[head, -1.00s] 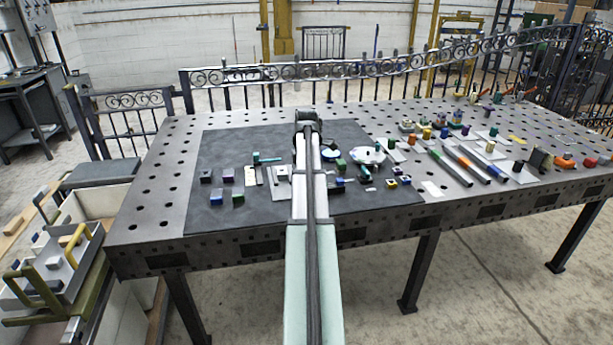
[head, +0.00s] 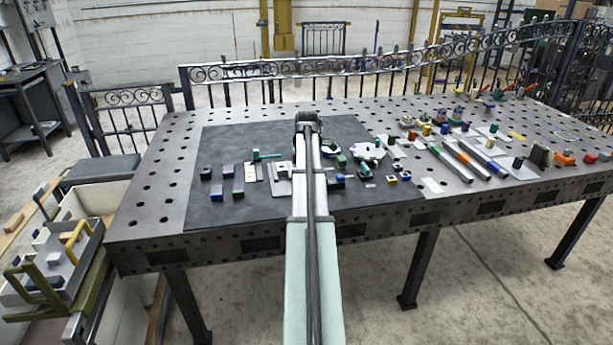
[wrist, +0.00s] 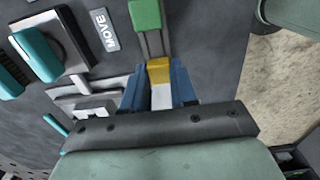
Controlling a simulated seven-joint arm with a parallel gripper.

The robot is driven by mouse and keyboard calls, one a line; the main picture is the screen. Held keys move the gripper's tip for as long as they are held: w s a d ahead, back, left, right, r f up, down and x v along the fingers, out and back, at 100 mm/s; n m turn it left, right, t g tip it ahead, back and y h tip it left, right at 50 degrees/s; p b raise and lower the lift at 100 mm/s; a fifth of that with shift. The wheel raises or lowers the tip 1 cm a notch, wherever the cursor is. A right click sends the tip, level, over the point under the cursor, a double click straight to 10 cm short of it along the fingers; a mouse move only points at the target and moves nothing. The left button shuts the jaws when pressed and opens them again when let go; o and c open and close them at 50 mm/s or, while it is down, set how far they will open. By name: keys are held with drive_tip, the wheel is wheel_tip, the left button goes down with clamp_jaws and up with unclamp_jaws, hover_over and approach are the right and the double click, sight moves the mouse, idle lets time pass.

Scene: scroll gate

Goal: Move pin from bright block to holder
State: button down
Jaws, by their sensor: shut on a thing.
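My gripper (wrist: 158,88) has blue fingers shut on a small yellow piece (wrist: 158,71), with a pale strip below it between the fingers. I cannot tell whether this piece is the pin or a block bearing it. A green block (wrist: 145,15) lies just ahead, at the far end of a grey strip; it also shows in the head view (head: 341,160). A pale notched fixture (wrist: 92,108) is left of the fingers; I cannot tell whether it is the holder. In the head view, my arm hides the fingertips and what they hold.
Purple (head: 228,171), blue (head: 216,193) and green (head: 238,189) blocks stand on the dark mat (head: 270,212). Bars and many small parts crowd the table's right.

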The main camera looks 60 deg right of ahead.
drive_tip(key=shift+c, duration=1.7)
unclamp_jaws()
drive_tip(key=shift+r, duration=0.15)
drive_tip(key=shift+r, duration=3.35)
